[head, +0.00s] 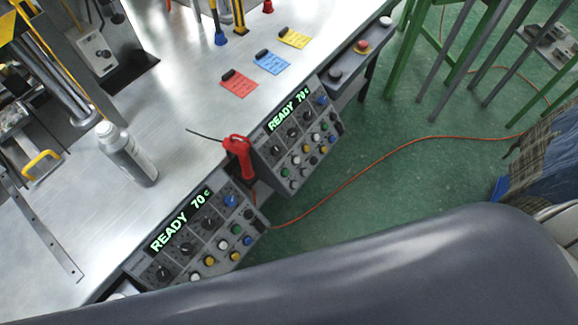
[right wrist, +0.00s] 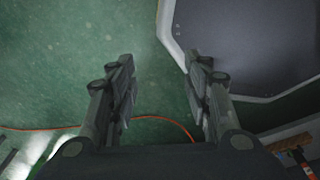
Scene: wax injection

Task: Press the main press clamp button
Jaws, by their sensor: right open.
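Two control panels are mounted along the bench's front edge, each with a lit "READY 70" display, dark knobs and several coloured buttons. The nearer panel (head: 218,228) has blue, green, yellow and white buttons, and the farther panel (head: 300,135) is similar. Beyond them a grey box (head: 349,60) carries a red button (head: 362,47) on yellow and a dark round button (head: 335,73). I cannot read which button is the main press clamp one. My right gripper (right wrist: 160,80) is open and empty above the green floor, with no panel in its view. My left gripper is not seen.
A red-handled tool (head: 238,155) sits between the panels. A spray can (head: 127,152) and red, blue and yellow cards (head: 271,62) are on the metal bench (head: 185,120). An orange cable (head: 360,168) crosses the floor. Green frames (head: 480,50) stand at upper right.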

